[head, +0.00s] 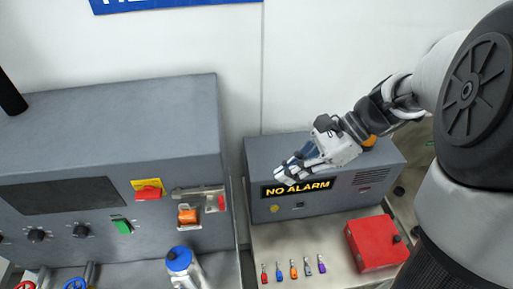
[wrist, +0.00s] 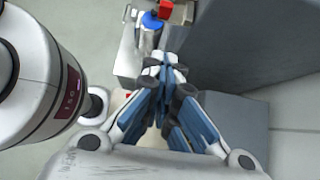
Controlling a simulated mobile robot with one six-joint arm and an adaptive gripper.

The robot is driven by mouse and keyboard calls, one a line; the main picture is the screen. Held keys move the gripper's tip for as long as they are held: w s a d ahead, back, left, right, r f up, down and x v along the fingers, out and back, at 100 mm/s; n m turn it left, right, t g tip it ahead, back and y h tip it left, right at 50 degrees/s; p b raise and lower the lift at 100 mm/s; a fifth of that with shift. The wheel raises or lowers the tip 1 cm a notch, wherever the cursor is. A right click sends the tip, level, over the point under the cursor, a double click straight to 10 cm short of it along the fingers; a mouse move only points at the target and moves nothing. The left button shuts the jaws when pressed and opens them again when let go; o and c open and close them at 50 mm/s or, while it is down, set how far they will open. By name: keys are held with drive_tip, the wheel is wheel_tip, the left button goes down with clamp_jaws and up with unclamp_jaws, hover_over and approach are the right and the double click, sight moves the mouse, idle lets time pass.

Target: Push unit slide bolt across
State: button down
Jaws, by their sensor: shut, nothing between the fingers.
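The slide bolt (head: 200,193) is on the right part of the front of the large grey unit (head: 60,140). It has a grey metal plate, an orange block (head: 188,216) low on its left and a red piece (head: 221,202) at its right end. My gripper (head: 283,174) is to the right of the bolt and apart from it, in front of the alarm box. The fingers are shut and empty, pointing left. The wrist view shows the closed fingertips (wrist: 166,66); I cannot make out the bolt there.
The grey alarm box (head: 330,160) has a "NO ALARM" display. Several small coloured items (head: 293,270) and a red box (head: 375,242) are on the bench below.

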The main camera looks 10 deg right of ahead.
sight(221, 199)
drive_tip(key=a+r+x, duration=0.2)
drive_tip(key=x, duration=1)
drive_tip(key=shift+a+f, duration=0.15)
drive_tip(key=shift+a, duration=0.1)
drive_tip(key=shift+s, duration=0.1)
drive_tip(key=a, duration=0.5)
drive_tip(key=shift+a, duration=0.1)
